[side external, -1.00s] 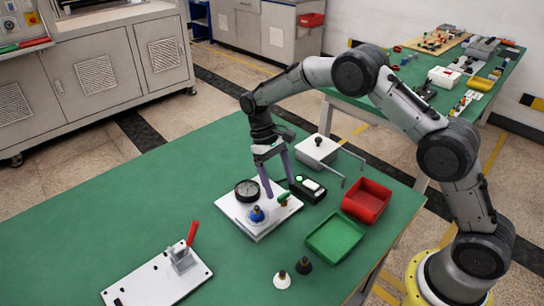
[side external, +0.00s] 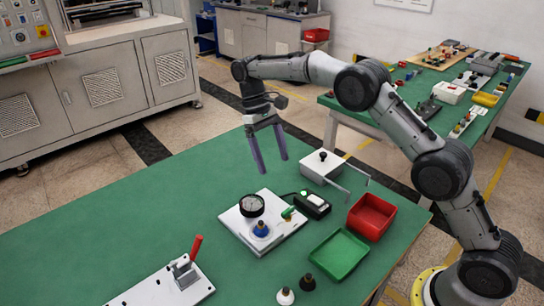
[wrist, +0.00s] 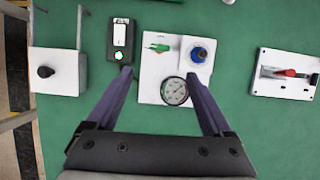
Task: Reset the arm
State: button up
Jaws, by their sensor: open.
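My gripper (side external: 272,166) is raised above the green table, with its two purple fingers spread apart and nothing between them. The gauge also shows in the wrist view (wrist: 174,92).
A black box with a lit green button (side external: 315,204), a white box with a black knob (side external: 323,166), a red bin (side external: 371,217) and a green tray (side external: 339,255) stand to the right. A toggle-clamp plate (side external: 165,288) lies front left. The table's left part (side external: 130,215) is clear.

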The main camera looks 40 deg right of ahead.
jog(key=s+d+r+t, duration=0.15)
jog(key=s+r, duration=0.25)
jog(key=r, duration=0.9)
jog(key=s+d+r+t, duration=0.1)
jog(key=s+r+t, duration=0.3)
jog(key=s+r, duration=0.55)
jog(key=s+d+f+t, duration=0.1)
jog(key=s+f+t, duration=0.25)
jog(key=s, duration=1.25)
jog(key=s+f+t, duration=0.1)
jog(key=s+f, duration=0.3)
jog(key=f, duration=0.5)
jog(key=shift+d+f, duration=0.15)
jog(key=shift+d, duration=0.05)
